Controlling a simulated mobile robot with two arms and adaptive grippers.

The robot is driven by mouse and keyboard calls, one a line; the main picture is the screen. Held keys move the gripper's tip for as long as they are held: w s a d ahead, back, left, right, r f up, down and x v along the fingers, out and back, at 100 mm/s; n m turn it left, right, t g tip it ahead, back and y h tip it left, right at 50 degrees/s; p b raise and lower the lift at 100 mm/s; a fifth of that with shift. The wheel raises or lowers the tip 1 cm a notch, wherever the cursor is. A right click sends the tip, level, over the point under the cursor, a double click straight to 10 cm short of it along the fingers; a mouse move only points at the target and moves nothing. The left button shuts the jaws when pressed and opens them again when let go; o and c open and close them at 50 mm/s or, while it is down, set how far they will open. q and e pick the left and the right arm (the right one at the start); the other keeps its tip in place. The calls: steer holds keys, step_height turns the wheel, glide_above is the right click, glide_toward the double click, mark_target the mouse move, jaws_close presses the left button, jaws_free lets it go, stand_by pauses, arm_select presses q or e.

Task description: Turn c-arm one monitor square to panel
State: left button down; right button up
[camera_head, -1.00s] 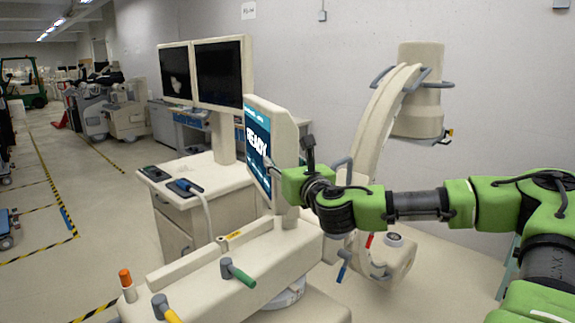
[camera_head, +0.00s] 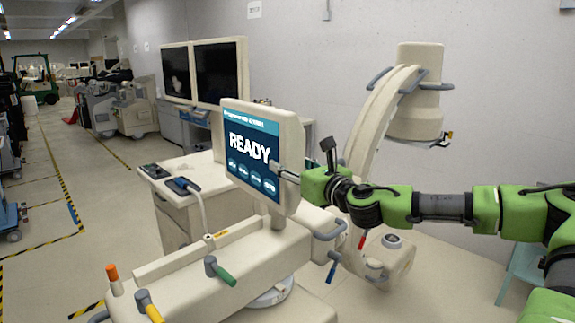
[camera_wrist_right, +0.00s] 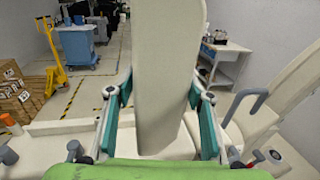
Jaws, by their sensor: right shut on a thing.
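The c-arm's monitor (camera_head: 262,155) stands on a short post on the cart, its blue "READY" screen turned largely toward me, angled a little to the left. My right gripper (camera_head: 286,174) is at the monitor's right edge, with one finger lying over the front of the screen. In the right wrist view, the pale monitor edge (camera_wrist_right: 172,60) stands between the two teal-padded fingers of my right gripper (camera_wrist_right: 160,90). The panel (camera_head: 190,285) with coloured levers lies in front of the monitor. My left gripper is not in view.
A second cart with twin dark monitors (camera_head: 203,72) stands behind on the left. The curved c-arm (camera_head: 372,115) and its cylinder head (camera_head: 415,95) rise behind my right arm. Floor on the left is open between taped lines.

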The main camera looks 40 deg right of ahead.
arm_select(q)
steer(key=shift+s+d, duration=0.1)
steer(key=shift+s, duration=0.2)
arm_select(e)
steer(key=shift+s+d+h, duration=0.15)
steer(key=shift+d+h, duration=0.15)
steer(key=shift+d, duration=0.45)
steer(key=shift+r, duration=0.1)
steer(key=o, duration=1.4)
steer(key=shift+o, duration=0.6)
steer(key=shift+s+d+m, duration=0.2)
steer(key=shift+d+m, duration=0.1)
steer(key=shift+d, duration=0.2)
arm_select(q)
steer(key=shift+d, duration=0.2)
arm_select(e)
steer(key=shift+a, duration=0.1)
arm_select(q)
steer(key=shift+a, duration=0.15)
arm_select(e)
steer(key=shift+a, duration=0.15)
steer(key=shift+a, duration=0.1)
